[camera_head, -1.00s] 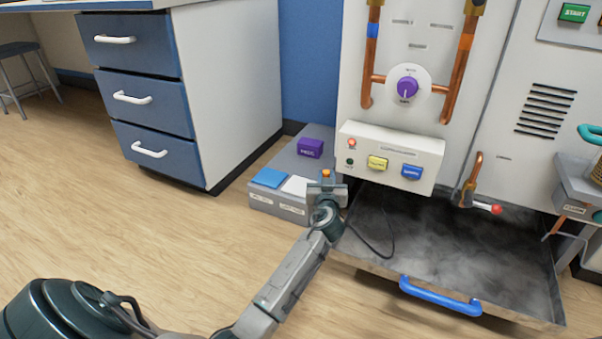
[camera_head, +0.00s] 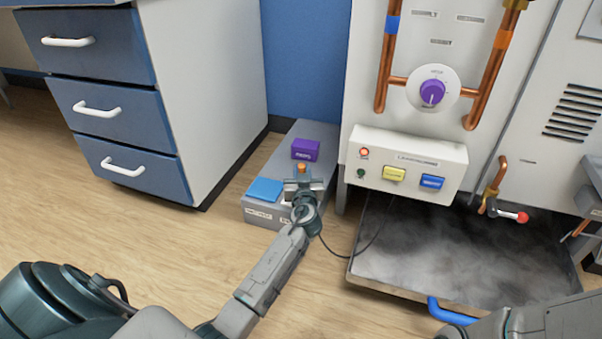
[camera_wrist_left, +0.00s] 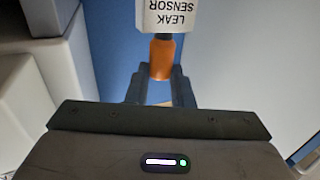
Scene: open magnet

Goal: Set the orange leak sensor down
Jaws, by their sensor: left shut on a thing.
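My left gripper (camera_head: 302,181) is shut on the orange leak sensor (camera_head: 301,168), whose small orange top shows above the jaws in the head view. In the left wrist view the orange body of the sensor (camera_wrist_left: 162,59) sits between the dark fingertips (camera_wrist_left: 160,88), with a white tag reading "LEAK SENSOR" beyond it. The gripper appears over the front right part of a low grey stand (camera_head: 258,215) and hides most of a white pad there. I cannot tell whether the sensor touches the stand. My right gripper is not in view.
On the stand are a blue pad (camera_head: 264,190) at front left and a purple box (camera_head: 305,150) behind. A wet, misty tray (camera_head: 440,255) with a blue handle (camera_head: 449,312) lies right. A control box (camera_head: 408,165) hangs above it. Drawers (camera_head: 108,110) stand left.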

